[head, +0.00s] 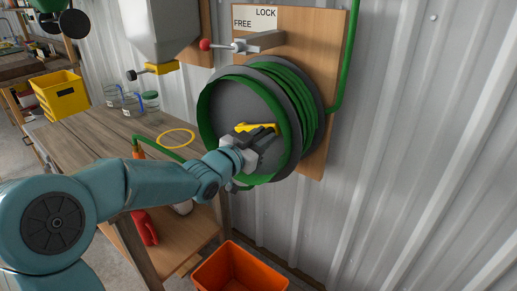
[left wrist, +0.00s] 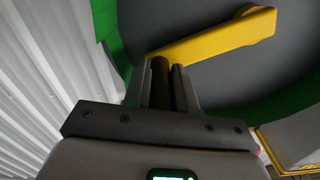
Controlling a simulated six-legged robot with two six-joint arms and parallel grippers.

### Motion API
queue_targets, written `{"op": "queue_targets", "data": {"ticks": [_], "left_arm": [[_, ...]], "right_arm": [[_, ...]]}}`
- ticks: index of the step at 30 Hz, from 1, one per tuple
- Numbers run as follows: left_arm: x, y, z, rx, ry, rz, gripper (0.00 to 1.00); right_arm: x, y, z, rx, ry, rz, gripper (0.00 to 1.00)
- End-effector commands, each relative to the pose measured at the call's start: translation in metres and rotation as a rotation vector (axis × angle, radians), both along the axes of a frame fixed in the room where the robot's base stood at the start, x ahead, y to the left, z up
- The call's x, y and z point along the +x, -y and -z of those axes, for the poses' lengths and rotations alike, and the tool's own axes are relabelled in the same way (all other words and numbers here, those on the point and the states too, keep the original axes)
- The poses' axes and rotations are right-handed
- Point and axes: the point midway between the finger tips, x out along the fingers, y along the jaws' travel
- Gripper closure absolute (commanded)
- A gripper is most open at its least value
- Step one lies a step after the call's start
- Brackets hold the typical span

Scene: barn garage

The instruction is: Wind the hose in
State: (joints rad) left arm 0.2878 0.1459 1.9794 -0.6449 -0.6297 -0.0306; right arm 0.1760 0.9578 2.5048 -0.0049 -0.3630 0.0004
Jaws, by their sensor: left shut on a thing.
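The hose reel (head: 228,105) is mounted on a wooden board (head: 325,45) on the wall, with green hose (head: 298,92) wound on its drum. A yellow crank arm (head: 243,127) crosses the reel's grey face; it also shows in the left wrist view (left wrist: 225,36). My left gripper (head: 262,142) is shut on the crank's dark handle (left wrist: 160,82), which stands between its fingers. The lock lever's red knob (head: 205,44) points left, on the FREE side of the label. A green hose length with an orange end (head: 138,150) lies at the bench, partly behind my arm. My right gripper is out of view.
An orange bin (head: 240,270) stands below the reel. The corrugated wall (head: 420,150) is bare at right.

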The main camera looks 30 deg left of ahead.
Motion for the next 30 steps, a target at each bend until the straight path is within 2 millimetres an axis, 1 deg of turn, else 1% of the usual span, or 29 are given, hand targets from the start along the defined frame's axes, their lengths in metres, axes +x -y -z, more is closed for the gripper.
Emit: {"op": "queue_targets", "data": {"ticks": [1, 3, 6, 12, 21, 30], "left_arm": [[0.0, 0.001, 0.016, 0.039, 0.004, 0.0, 1.0], [0.0, 0.002, 0.022, 0.095, 0.008, 0.0, 1.0], [0.0, 0.003, 0.028, 0.168, 0.012, -0.001, 1.0], [0.0, 0.003, 0.038, 0.265, 0.018, 0.0, 1.0], [0.0, 0.003, 0.044, 0.259, 0.017, 0.0, 1.0], [0.0, 0.003, 0.045, 0.259, 0.016, 0.001, 1.0]], "right_arm": [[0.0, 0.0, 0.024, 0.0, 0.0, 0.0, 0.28], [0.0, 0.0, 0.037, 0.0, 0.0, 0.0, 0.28], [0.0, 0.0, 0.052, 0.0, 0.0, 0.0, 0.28], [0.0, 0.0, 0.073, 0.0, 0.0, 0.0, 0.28], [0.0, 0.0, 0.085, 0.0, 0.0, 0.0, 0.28], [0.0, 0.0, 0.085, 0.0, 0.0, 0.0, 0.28]]}}
